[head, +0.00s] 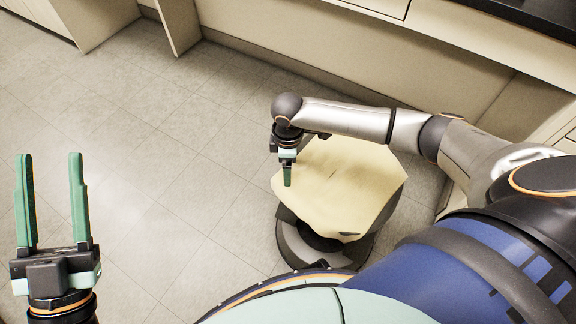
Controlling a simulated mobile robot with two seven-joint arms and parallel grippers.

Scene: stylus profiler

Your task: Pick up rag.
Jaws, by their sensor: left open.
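My right gripper (287,178) is near the middle, at the end of the grey arm from the right. Its fingers overlap in this view, so their gap is hidden.
Grey tiled floor (120,130) is clear at the left and centre. Beige cabinets (300,45) run along the back and right. A dark countertop (530,15) is at the top right. My own body covers the bottom right.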

